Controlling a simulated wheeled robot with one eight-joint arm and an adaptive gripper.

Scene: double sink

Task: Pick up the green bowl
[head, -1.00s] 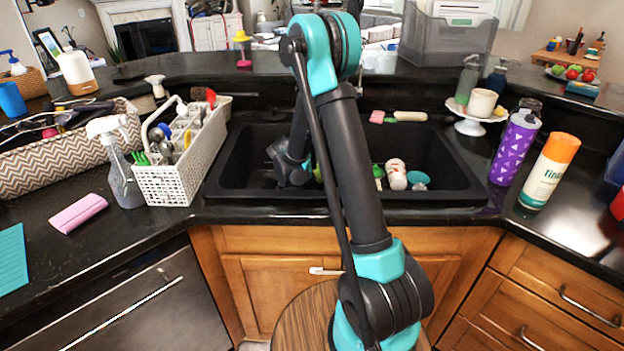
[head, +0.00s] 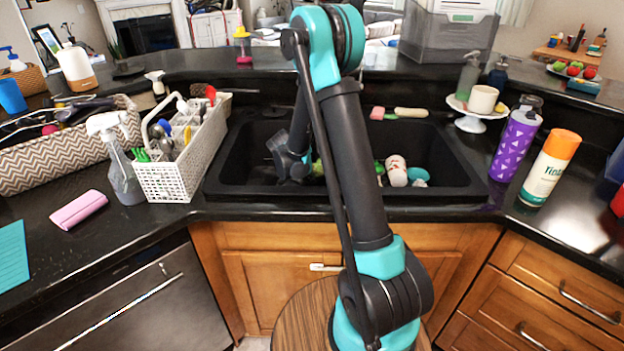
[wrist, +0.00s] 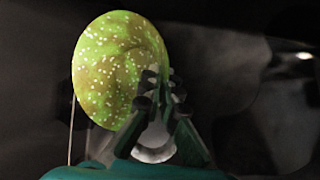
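Several small items, including a white and red one (head: 396,170), lie in the right part of the sink. A white caddy (head: 178,165) stands at the sink's left edge. A purple bottle (head: 515,145) and an orange-capped bottle (head: 550,168) stand on the right counter.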

